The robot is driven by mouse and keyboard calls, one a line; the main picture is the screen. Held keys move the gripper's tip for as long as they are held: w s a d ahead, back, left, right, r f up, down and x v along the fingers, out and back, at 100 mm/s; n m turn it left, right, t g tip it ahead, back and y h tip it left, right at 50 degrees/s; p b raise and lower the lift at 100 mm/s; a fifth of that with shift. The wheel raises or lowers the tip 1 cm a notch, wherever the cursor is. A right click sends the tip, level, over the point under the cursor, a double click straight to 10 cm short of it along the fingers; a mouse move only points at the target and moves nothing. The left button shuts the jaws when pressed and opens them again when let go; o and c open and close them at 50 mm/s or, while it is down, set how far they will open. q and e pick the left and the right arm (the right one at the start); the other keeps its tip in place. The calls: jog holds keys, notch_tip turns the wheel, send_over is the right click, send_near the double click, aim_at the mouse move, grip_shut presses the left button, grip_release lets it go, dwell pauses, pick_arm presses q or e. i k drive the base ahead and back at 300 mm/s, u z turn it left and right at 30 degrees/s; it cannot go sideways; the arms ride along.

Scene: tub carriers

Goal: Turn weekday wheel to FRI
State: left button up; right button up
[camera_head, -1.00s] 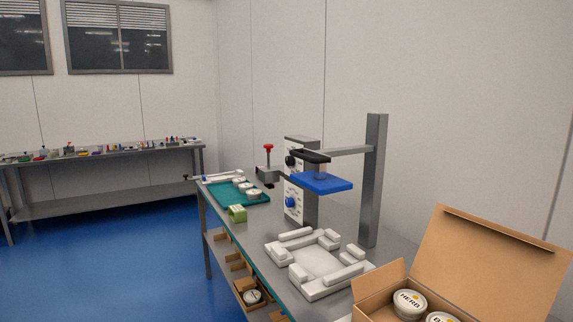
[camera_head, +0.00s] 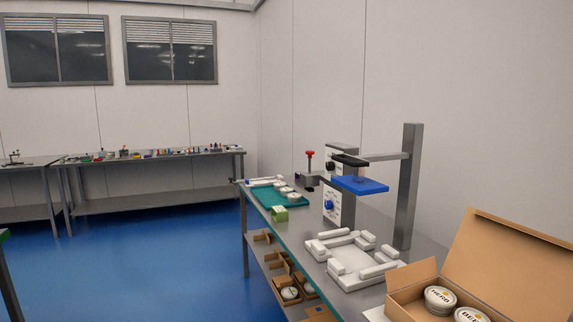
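A grey upright panel (camera_head: 340,203) stands on the steel bench at the right. It carries a blue round knob (camera_head: 329,205) low on its face and a black knob (camera_head: 331,167) higher up. Small marks ring the blue knob, but no weekday lettering is readable, so I cannot tell which wheel shows the weekday or its setting. A blue plate (camera_head: 360,185) on a dark arm sticks out beside the panel. Neither of my grippers is in view.
A white fixture (camera_head: 345,277) lies on the bench, with an open cardboard box (camera_head: 400,285) of labelled tubs nearer. A teal tray (camera_head: 300,203) with tubs and a green block (camera_head: 280,214) sit farther back. Blue floor (camera_head: 160,265) is clear to the left. Another bench (camera_head: 150,201) lines the back wall.

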aim_at(329, 166)
jog(key=u, duration=0.8)
jog(key=i, duration=1.85)
jog(key=z, duration=0.5)
jog(key=i, duration=1.4)
jog(key=z, duration=1)
